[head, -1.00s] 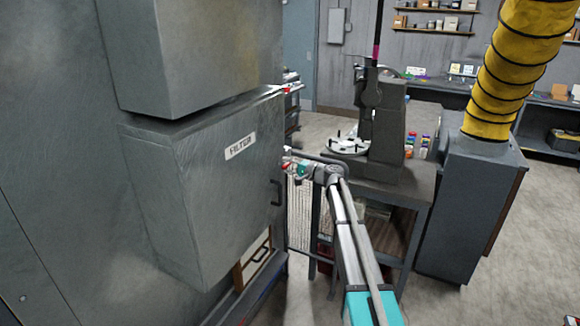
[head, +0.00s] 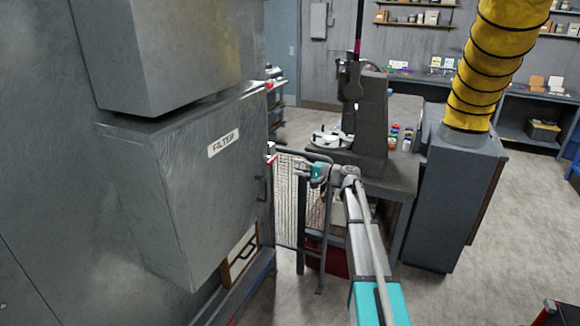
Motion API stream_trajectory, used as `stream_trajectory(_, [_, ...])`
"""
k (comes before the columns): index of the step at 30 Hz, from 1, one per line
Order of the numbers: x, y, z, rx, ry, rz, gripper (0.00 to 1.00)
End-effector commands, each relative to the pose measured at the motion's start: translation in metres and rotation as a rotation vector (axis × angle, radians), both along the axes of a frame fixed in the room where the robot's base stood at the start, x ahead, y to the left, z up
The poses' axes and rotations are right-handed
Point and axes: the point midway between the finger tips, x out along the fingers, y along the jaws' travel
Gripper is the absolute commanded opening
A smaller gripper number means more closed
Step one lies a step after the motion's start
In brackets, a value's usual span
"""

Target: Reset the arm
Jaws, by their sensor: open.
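My arm reaches forward from the bottom of the head view, with its wrist bent to the left. My gripper (head: 299,169) is at the end of the wrist, small in the picture, to the right of the grey filter cabinet. It is open, and I see nothing held in it. The cabinet door (head: 224,180) is labelled FILTER, appears closed and has a dark handle on its right side. A gap shows between the gripper and the door in the picture.
A workbench (head: 385,178) with a dark press (head: 368,115) stands behind my wrist. A mesh panel (head: 297,205) is beside the cabinet. A grey box (head: 445,200) with a yellow duct (head: 488,70) stands to the right. Open floor (head: 525,235) lies at the far right.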

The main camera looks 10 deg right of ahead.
Motion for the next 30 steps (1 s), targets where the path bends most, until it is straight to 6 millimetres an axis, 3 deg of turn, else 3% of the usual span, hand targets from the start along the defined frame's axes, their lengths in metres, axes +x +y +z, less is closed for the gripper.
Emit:
stream_trajectory(14, [-0.004, -0.005, 0.0, 0.0, 0.0, 0.0, 0.51])
stream_trajectory(20, [-0.013, 0.004, -0.007, -0.035, 0.01, 0.015, 0.51])
stream_trajectory(26, [-0.046, 0.035, -0.031, -0.167, 0.052, 0.072, 0.51])
stream_trajectory(30, [-0.083, 0.062, -0.058, -0.313, 0.098, 0.133, 0.51])
